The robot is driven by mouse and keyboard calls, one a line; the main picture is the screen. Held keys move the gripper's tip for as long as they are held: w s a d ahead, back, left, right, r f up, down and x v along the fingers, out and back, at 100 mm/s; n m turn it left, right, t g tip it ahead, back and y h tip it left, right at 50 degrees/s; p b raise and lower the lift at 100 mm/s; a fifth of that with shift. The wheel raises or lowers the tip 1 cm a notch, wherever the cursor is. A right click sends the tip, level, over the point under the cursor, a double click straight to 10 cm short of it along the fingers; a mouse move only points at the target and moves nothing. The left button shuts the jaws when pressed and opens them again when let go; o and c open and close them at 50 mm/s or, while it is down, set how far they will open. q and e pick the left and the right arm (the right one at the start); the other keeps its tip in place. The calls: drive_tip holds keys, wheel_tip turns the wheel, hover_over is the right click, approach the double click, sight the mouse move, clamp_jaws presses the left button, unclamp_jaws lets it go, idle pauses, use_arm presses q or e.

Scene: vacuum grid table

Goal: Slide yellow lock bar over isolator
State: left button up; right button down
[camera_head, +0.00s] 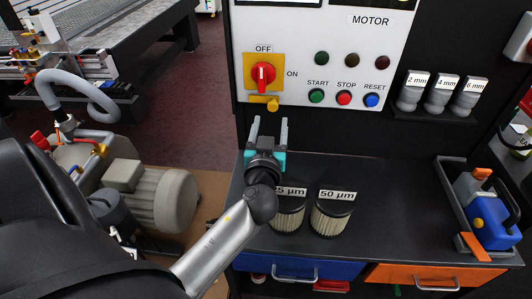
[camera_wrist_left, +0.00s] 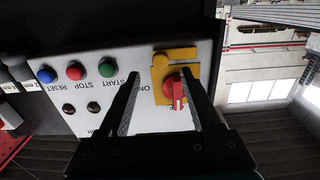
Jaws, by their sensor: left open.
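The isolator (camera_head: 263,74) is a red rotary knob on a yellow plate on the white motor panel, between the OFF and ON labels. Its handle looks upright. The yellow lock bar (camera_head: 259,100) sits at the plate's lower edge, below the knob and not across it. In the left wrist view the picture is turned over, with the lock bar (camera_wrist_left: 181,53) above the red knob (camera_wrist_left: 174,92). My left gripper (camera_head: 270,120) is open and empty, its fingers pointing up just below the lock bar. In the wrist view the knob shows between its fingers (camera_wrist_left: 160,76). My right gripper is out of view.
START, STOP and RESET buttons (camera_head: 344,98) are right of the isolator. Two filter cartridges (camera_head: 331,216) stand on the dark bench beside my left wrist. A tray (camera_head: 447,205) with a blue tool (camera_head: 484,212) is at the right. Labelled cups (camera_head: 441,97) sit on a shelf.

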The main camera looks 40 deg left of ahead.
use_arm(q)
drive_tip(key=b+v, duration=0.2)
drive_tip(key=v, duration=0.8)
drive_tip(key=shift+w, duration=0.1)
